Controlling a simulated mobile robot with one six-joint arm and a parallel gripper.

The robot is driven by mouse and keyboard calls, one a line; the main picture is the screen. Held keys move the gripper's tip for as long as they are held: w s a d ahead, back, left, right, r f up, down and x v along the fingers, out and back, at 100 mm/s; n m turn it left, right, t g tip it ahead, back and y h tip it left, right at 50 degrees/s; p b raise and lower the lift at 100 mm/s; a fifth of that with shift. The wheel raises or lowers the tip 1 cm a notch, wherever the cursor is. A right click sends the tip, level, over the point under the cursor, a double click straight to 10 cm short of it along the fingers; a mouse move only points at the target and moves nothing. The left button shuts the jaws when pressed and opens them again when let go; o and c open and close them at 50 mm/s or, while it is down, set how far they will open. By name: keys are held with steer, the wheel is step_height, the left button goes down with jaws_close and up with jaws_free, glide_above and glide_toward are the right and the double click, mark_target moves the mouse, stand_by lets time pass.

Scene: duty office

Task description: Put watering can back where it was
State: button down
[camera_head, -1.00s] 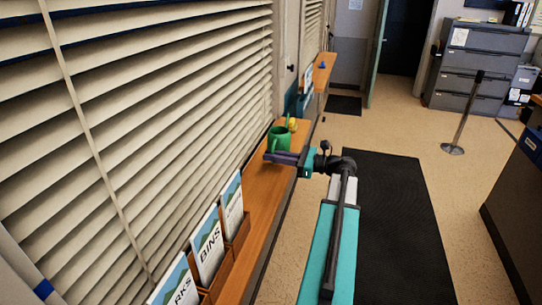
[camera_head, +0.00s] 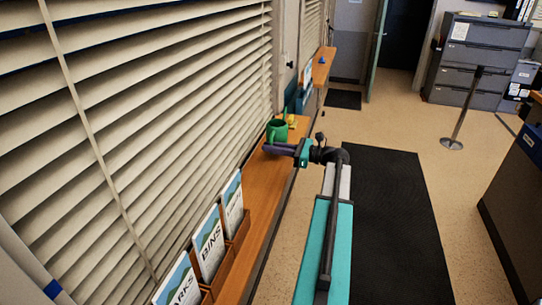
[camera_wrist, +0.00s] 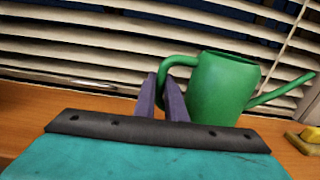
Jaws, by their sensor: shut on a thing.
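The green watering can (camera_head: 278,131) is at the window side of the wooden ledge (camera_head: 262,190), near the blinds. It also shows upright in the wrist view (camera_wrist: 224,88), with its handle to the left and its spout to the right. My gripper (camera_wrist: 172,97) is shut on the can's handle, its purple fingers either side of the handle's lower part. In the head view my gripper (camera_head: 281,149) reaches in from the right. Whether the can's base touches the ledge is hidden by my gripper in the wrist view.
Brochure holders (camera_head: 212,250) stand on the near part of the ledge. A yellow object (camera_head: 291,119) sits just beyond the can, and it shows at the right in the wrist view (camera_wrist: 307,140). Blinds (camera_head: 150,130) rise behind the ledge. A dark mat (camera_head: 395,220) lies on the floor.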

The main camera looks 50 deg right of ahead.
steer(key=shift+f+p, duration=0.95)
steer(key=shift+f, duration=0.7)
steer(key=shift+f, duration=0.15)
steer(key=c, duration=1.8)
jaws_free()
steer(key=b+v, duration=0.5)
steer(key=v, duration=0.7)
steer(key=shift+b, duration=0.35)
